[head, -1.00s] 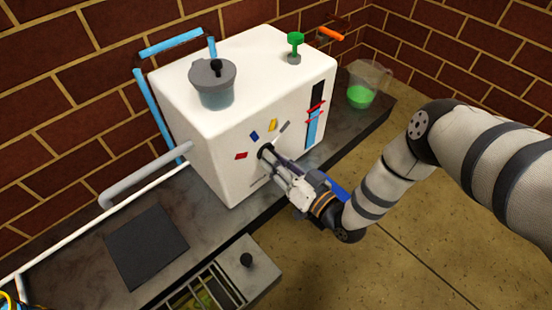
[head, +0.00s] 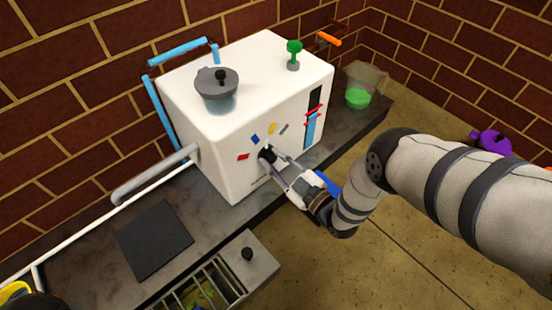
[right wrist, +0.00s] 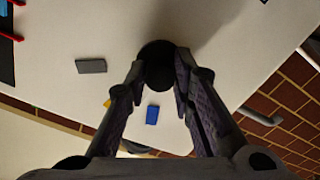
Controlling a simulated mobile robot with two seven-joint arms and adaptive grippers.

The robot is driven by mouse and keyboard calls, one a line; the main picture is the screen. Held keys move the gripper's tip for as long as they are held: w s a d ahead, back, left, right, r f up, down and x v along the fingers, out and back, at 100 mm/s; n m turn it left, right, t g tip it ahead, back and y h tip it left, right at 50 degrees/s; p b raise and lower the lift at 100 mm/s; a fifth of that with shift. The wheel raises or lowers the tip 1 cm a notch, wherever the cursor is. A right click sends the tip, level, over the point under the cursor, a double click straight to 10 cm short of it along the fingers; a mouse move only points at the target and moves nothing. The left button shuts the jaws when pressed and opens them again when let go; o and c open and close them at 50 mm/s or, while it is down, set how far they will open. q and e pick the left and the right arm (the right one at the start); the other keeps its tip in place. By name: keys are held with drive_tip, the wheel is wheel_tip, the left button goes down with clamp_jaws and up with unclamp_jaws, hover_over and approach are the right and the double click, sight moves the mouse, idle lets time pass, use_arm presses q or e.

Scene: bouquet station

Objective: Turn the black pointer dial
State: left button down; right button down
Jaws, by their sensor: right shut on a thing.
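The black pointer dial (head: 266,156) is on the front of the white box (head: 225,165), below an arc of red (head: 243,157), blue (head: 255,139), yellow (head: 272,128) and grey (head: 284,129) marks. My right gripper (head: 272,153) is at the dial, its two fingers on opposite sides. In the right wrist view the dial (right wrist: 157,62) sits between the fingertips of my right gripper (right wrist: 158,70), which is shut on it. Which way the pointer faces cannot be told. The yellow mark is partly hidden behind a finger there.
A grey lidded pot (head: 217,92) and a green knob (head: 293,55) are on top of the box. A beaker of green liquid (head: 358,97) stands to its right. A dark mat (head: 153,240) lies on the counter, and a slotted container (head: 205,287) is at the front.

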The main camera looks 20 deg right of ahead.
drive_tip(key=shift+n+p, duration=0.4)
drive_tip(key=shift+n, duration=1.7)
drive_tip(key=c, duration=1.4)
unclamp_jaws()
drive_tip(key=shift+o, duration=0.2)
drive_tip(key=v, duration=1.2)
